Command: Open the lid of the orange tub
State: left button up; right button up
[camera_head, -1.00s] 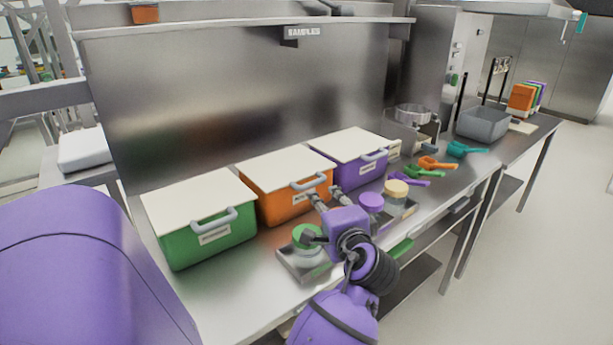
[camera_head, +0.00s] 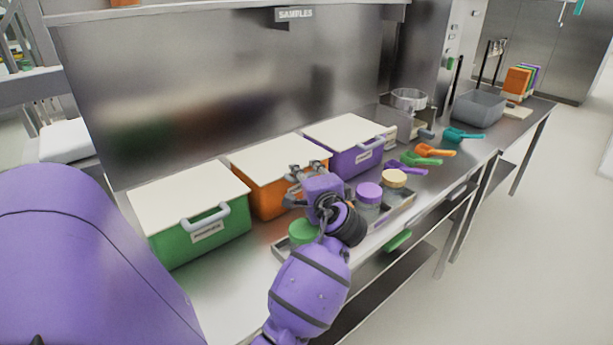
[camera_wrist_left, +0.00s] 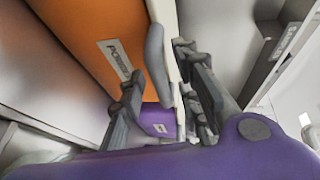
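The orange tub (camera_head: 265,201) stands on the steel bench between two other tubs. Its cream lid (camera_head: 262,154) lies closed on top. In the left wrist view, the tub's orange front (camera_wrist_left: 95,40) with a white label fills the upper left. The grey lid handle (camera_wrist_left: 155,62) shows in the middle. My left gripper (camera_head: 307,170) is at the tub's front right in the head view. Its fingers (camera_wrist_left: 163,92) are apart, one on each side of the handle; I cannot tell whether either touches it. In the head view, the gripper hides most of the handle. My right gripper is not in view.
A green tub (camera_head: 205,238) stands left and a purple tub (camera_head: 352,163) right, both with cream lids. A tray with jars (camera_head: 368,195) is close in front, beside my left arm. Coloured scoops (camera_head: 424,157) and a grey bin (camera_head: 478,108) are farther right.

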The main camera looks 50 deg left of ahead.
pick_arm(q)
grip_shut()
jog(key=shift+f, duration=0.1)
dwell(0.3)
jog(key=shift+w, duration=0.15)
